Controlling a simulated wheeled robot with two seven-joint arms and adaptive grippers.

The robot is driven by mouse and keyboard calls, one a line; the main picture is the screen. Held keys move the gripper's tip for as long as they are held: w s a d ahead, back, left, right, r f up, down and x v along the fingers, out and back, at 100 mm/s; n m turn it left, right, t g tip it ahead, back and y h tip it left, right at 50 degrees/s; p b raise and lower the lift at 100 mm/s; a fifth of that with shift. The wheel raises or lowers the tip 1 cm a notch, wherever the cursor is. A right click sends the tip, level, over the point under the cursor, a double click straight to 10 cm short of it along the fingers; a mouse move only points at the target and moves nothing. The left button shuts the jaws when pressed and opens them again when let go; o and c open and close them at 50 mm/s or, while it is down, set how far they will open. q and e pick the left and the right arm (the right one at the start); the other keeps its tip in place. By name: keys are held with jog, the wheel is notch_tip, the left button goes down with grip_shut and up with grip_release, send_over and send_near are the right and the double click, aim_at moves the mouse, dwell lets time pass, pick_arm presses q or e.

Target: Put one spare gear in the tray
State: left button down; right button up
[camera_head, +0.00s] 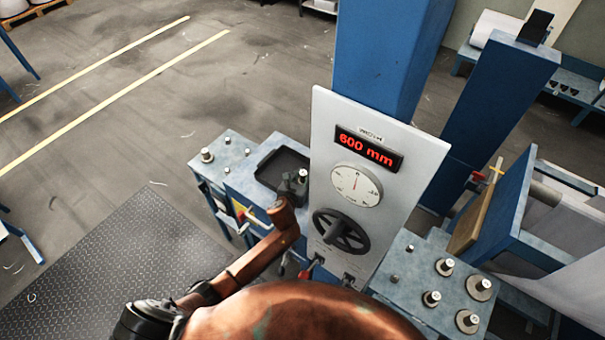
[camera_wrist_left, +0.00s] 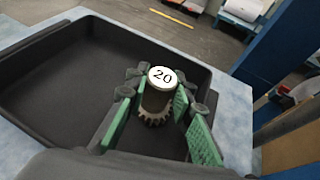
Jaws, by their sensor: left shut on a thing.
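A spare gear with a white cap marked 20 (camera_wrist_left: 160,84) stands between the green-padded fingers of my left gripper (camera_wrist_left: 157,105), with its toothed rim low down. The gripper is shut on it. The black tray (camera_wrist_left: 55,82) lies around and beneath the gear; whether the gear touches the tray floor I cannot tell. In the head view, my left gripper (camera_head: 293,187) is at the right end of the tray (camera_head: 273,164), and the gear's top (camera_head: 303,174) shows beside the panel. My right gripper is not in view.
A white panel (camera_head: 324,106) with a red 600 mm display, dial and black handwheel (camera_head: 341,231) stands right of the tray. A blue plate (camera_head: 408,268) with several metal pegs is at lower right. Another pegged blue surface (camera_head: 226,165) lies left of the tray.

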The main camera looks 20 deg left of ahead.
pick_arm(q)
jog(key=shift+f+b, duration=0.3)
jog(key=shift+f, duration=0.1)
dwell(0.3)
jog(key=c, duration=1.6)
grip_release()
jog(key=v, duration=1.2)
